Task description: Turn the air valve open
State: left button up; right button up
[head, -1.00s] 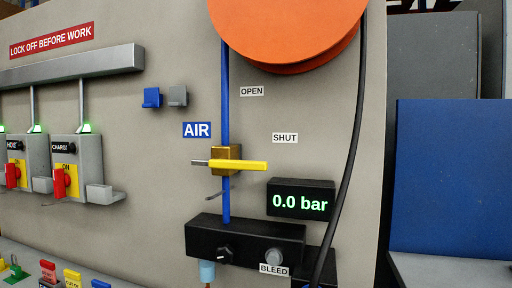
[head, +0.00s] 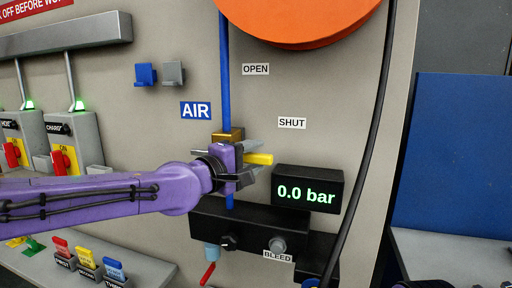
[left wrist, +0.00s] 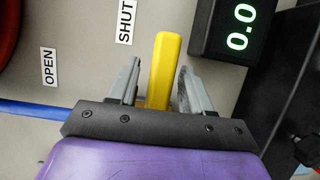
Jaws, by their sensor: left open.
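The air valve's yellow handle (head: 262,159) lies level, pointing right towards the SHUT label (head: 292,122). The OPEN label (head: 255,69) is higher up, beside the blue pipe (head: 225,80). The brass valve body (head: 229,134) is mostly hidden behind my left gripper (head: 247,162). That gripper is open at the valve, one finger above and one below the handle. In the left wrist view the yellow handle (left wrist: 166,65) stands between the two fingers, with gaps on both sides.
A black pressure display (head: 307,190) reading 0.0 bar sits just right of the handle. A black block (head: 250,226) with knobs is below. A black hose (head: 372,150) hangs at the right, and an orange reel (head: 305,20) is above. Switches with red handles stand at the left.

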pick_arm(q)
jog(key=shift+w+d, duration=0.3)
jog(key=shift+w, duration=0.05)
pick_arm(e)
jog(key=shift+s+a+r, duration=0.1)
jog(key=shift+r, duration=0.2)
pick_arm(q)
grip_shut()
jog(key=shift+r, duration=0.1)
